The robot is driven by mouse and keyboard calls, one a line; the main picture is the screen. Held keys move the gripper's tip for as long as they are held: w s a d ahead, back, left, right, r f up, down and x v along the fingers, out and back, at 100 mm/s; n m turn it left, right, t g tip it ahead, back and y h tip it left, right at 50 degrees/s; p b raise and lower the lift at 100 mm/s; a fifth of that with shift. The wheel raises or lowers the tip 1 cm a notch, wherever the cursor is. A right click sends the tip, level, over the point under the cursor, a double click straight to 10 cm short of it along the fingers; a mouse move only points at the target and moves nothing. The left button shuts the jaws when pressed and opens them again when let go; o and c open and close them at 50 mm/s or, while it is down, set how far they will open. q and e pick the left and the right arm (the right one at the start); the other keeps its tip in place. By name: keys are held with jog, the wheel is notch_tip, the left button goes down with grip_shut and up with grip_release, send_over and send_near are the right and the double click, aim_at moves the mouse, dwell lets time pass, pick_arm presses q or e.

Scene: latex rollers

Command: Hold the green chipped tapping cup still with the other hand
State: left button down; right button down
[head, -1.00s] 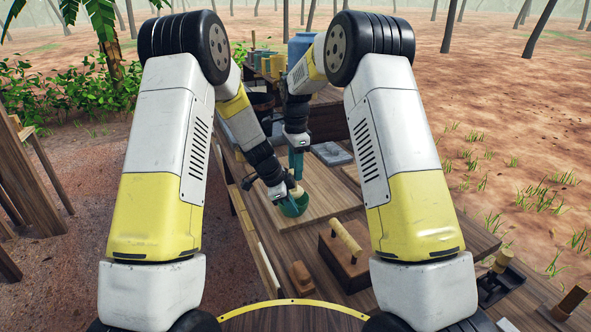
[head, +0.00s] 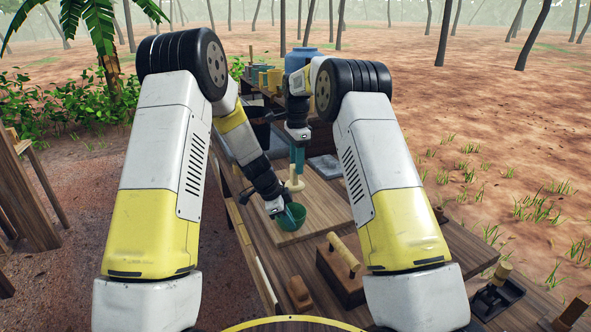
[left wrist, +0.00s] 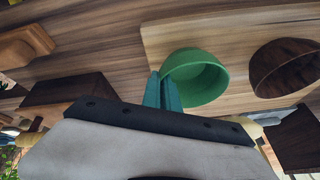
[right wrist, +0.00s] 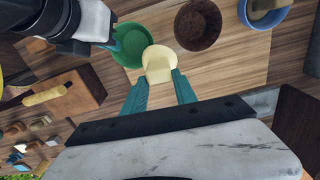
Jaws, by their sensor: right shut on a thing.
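The green cup (head: 292,218) stands upright on a light wooden board (head: 332,207); no chip is clear. My left gripper (head: 288,211) is at the cup's rim. In the left wrist view its two teal fingers (left wrist: 164,92) are close together against the near side of the green cup (left wrist: 205,78); I cannot tell whether the wall lies between them. My right gripper (right wrist: 158,85) is shut on a cream, flared piece (right wrist: 158,62), beside the green cup (right wrist: 132,45). In the head view that cream piece (head: 295,183) is just beyond the cup.
A dark brown bowl (right wrist: 197,25) stands near the cup, and a blue bowl (right wrist: 265,18) lies farther right. A brown block with a pale handle (head: 340,270) and a small wooden piece (head: 300,293) stand nearer me. A blue barrel (head: 301,58) stands at the back.

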pick_arm(q)
jog(key=shift+f, duration=0.1)
dwell(0.3)
jog(key=c, duration=1.6)
grip_release()
jog(key=shift+o, duration=0.2)
